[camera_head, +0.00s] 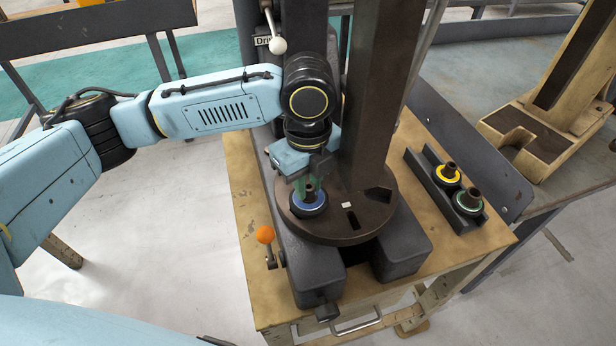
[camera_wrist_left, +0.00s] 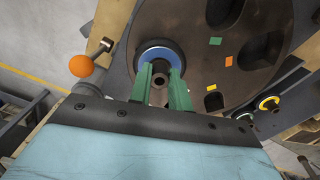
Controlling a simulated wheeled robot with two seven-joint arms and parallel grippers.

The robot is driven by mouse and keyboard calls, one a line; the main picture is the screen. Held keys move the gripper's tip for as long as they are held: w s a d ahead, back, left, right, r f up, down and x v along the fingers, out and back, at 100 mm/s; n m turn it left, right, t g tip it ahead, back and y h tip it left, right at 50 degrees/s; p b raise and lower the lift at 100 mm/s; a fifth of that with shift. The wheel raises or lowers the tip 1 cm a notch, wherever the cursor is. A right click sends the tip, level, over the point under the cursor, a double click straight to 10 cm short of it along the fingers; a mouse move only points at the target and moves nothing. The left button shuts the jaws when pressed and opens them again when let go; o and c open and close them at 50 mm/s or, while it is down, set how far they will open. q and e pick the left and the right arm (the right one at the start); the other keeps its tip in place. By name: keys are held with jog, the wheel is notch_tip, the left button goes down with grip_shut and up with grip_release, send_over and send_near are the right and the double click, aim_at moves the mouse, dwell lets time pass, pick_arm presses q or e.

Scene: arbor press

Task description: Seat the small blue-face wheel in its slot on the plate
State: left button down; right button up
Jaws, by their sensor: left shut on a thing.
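The small blue-face wheel (camera_head: 308,205) has a blue ring, a pale rim and a dark central hub. It is at the left part of the dark round plate (camera_head: 345,228) of the press. My left gripper (camera_head: 309,186) points down over it and is shut on its hub. In the left wrist view, the green fingers (camera_wrist_left: 160,88) hold the hub from both sides, and the blue face (camera_wrist_left: 158,50) shows beyond them. I cannot tell whether the wheel rests in a slot or sits just above the plate. The plate (camera_wrist_left: 228,62) also shows open cut-outs. My right gripper is not in view.
A dark rack (camera_head: 437,192) on the wooden bench holds a yellow-face wheel (camera_head: 446,174) and a green-face wheel (camera_head: 468,203). The press column (camera_head: 378,100) stands right behind the gripper. An orange-knobbed lever (camera_head: 265,235) is at the left front.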

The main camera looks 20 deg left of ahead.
pick_arm(q)
jog(key=c, duration=1.2)
grip_release()
